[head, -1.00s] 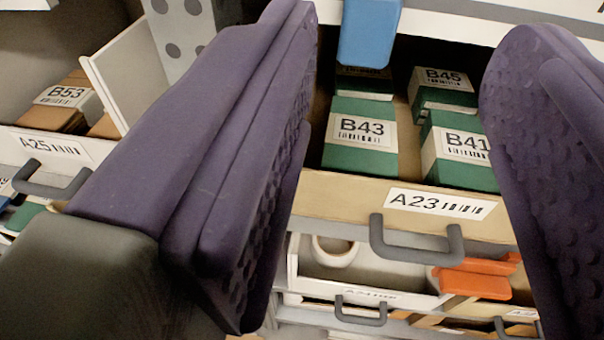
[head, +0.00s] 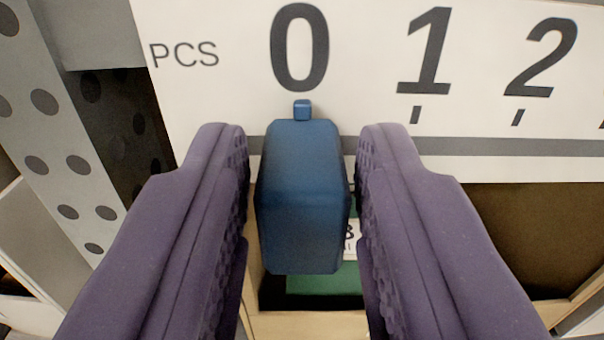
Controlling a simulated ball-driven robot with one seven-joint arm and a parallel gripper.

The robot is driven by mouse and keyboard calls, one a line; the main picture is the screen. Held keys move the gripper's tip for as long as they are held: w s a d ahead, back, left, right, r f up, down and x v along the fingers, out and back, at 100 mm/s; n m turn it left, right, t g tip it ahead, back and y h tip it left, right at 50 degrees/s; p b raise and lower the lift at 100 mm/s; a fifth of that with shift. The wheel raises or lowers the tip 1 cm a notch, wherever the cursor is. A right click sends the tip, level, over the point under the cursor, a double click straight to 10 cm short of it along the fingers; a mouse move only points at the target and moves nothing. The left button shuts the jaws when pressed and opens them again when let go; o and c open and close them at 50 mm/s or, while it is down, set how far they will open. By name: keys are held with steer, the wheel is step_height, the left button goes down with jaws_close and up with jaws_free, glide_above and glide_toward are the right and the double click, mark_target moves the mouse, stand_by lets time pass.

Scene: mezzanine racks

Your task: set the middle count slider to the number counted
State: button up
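The blue slider (head: 302,200) hangs on the front of the white count scale (head: 225,105), which is marked PCS with 0, 1 and 2 in view. The slider's small pointer tab (head: 302,110) stands under the 0. My gripper (head: 303,180) has one purple finger on each side of the slider, with thin gaps at both sides, so it straddles the slider without clearly gripping it. A green box (head: 325,279) in the drawer below shows only in part behind the slider and my right finger.
A grey perforated rack post (head: 50,130) stands close at the left. The wooden drawer (head: 310,325) lies below the scale, with dark space at its right. A grey groove (head: 480,147) runs right from the slider along the scale, clear of obstacles.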

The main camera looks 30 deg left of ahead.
jaws_close()
steer(key=w+d+p, duration=0.2)
steer(key=w+d, duration=0.7)
steer(key=d, duration=0.4)
steer(key=shift+d, duration=0.15)
steer(key=shift+o, duration=2.2)
jaws_free()
steer(key=p+v, duration=0.2)
steer(key=v, duration=0.5)
steer(key=shift+s+d, duration=0.2)
steer(key=shift+s, duration=0.15)
